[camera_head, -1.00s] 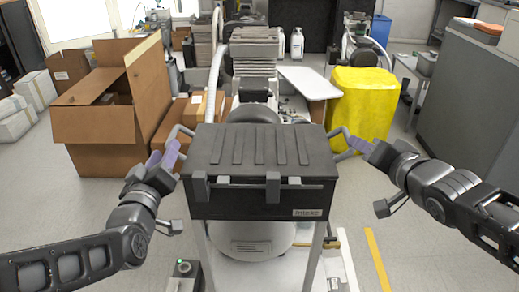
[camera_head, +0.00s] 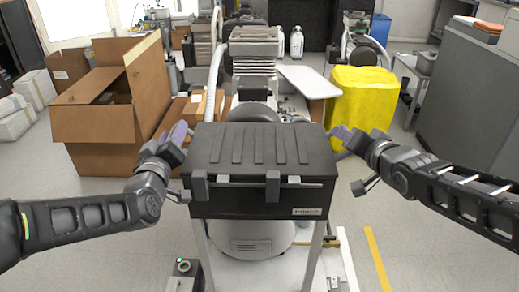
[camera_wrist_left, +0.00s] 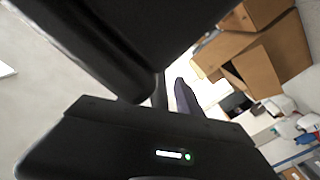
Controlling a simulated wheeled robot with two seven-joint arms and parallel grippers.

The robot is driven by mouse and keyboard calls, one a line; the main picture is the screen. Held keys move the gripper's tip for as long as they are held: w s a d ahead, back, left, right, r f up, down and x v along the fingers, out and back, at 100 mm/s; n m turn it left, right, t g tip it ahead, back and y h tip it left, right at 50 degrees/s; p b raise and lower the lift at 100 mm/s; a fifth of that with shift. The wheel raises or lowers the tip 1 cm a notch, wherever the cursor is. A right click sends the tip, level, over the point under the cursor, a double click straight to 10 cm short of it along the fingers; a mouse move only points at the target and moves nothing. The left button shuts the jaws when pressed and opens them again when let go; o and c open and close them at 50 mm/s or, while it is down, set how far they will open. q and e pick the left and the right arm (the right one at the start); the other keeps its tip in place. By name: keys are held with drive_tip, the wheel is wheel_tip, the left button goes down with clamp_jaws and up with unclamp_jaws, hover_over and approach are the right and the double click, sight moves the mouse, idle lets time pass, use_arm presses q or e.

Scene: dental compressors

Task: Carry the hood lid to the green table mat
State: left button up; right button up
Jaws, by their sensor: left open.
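The hood lid (camera_head: 258,165) is a black ribbed box cover in the middle of the head view, level above the compressor. Grey latches show on its front, and its side handles are largely hidden by my grippers. My left gripper (camera_head: 177,134) is open at the lid's left side, at handle height. My right gripper (camera_head: 345,135) is at the lid's right side; its finger gap is not clear. Whether either one touches a handle cannot be told. The left wrist view shows a dark finger (camera_wrist_left: 187,97) beside black surfaces. No green mat is visible.
An open cardboard box (camera_head: 105,110) stands at left, and a yellow-covered item (camera_head: 362,98) behind at right. A grey cabinet (camera_head: 475,100) fills the far right. A small control box with a green light (camera_head: 184,268) is at lower left. Floor beside the stand is mostly clear.

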use_arm(q)
drive_tip(key=shift+c, duration=0.2)
use_arm(e)
drive_tip(key=shift+c, duration=0.3)
use_arm(q)
clamp_jaws()
use_arm(e)
clamp_jaws()
use_arm(q)
drive_tip(key=shift+a+f, duration=0.1)
drive_tip(key=shift+f, duration=0.05)
use_arm(e)
drive_tip(key=shift+d, duration=0.1)
